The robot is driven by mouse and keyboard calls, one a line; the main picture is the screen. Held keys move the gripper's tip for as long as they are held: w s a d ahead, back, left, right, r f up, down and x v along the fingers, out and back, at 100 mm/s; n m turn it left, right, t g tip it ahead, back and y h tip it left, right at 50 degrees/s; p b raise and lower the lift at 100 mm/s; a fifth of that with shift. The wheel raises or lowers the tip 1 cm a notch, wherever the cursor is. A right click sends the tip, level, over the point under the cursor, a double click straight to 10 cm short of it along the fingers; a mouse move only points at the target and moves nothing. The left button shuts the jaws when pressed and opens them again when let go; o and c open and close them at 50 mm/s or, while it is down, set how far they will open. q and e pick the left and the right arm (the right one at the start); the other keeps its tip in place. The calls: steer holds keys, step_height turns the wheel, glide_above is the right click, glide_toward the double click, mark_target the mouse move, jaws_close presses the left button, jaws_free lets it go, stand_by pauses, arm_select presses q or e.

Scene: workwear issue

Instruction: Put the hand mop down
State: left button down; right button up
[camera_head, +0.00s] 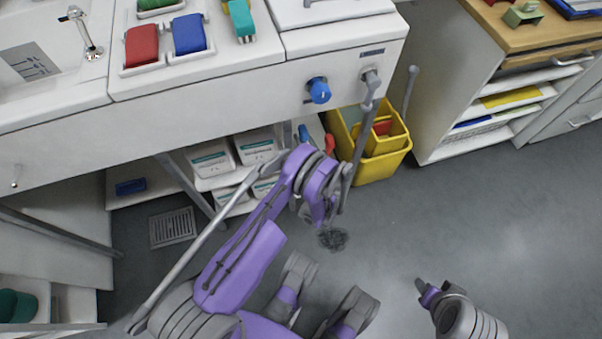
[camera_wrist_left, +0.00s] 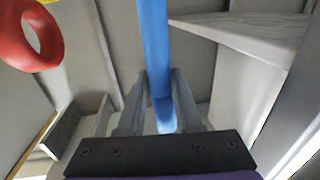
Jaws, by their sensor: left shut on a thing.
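My left gripper (camera_wrist_left: 161,112) is shut on a blue handle (camera_wrist_left: 153,45), taken to be the hand mop's. In the left wrist view the handle runs from between the two grey fingers up past the top edge. The mop's head cannot be made out. In the head view my purple left arm reaches down beside the counter front, and its links hide most of the gripper. A small blue piece shows just above the arm there; I cannot tell if it is the same handle.
A yellow bucket (camera_head: 381,166) stands under the counter (camera_head: 228,85), right of my arm. A red ring handle (camera_wrist_left: 32,36) is close left of the held handle. White boxes (camera_head: 211,163) fill a low shelf. A dark fuzzy patch (camera_head: 333,238) shows on the floor; open floor lies right.

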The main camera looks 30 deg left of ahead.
arm_select(q)
step_height(320, 180, down, 10)
steer(key=b, duration=0.2)
steer(key=shift+b, duration=0.35)
steer(key=c, duration=0.6)
jaws_free()
steer(key=shift+d, duration=0.1)
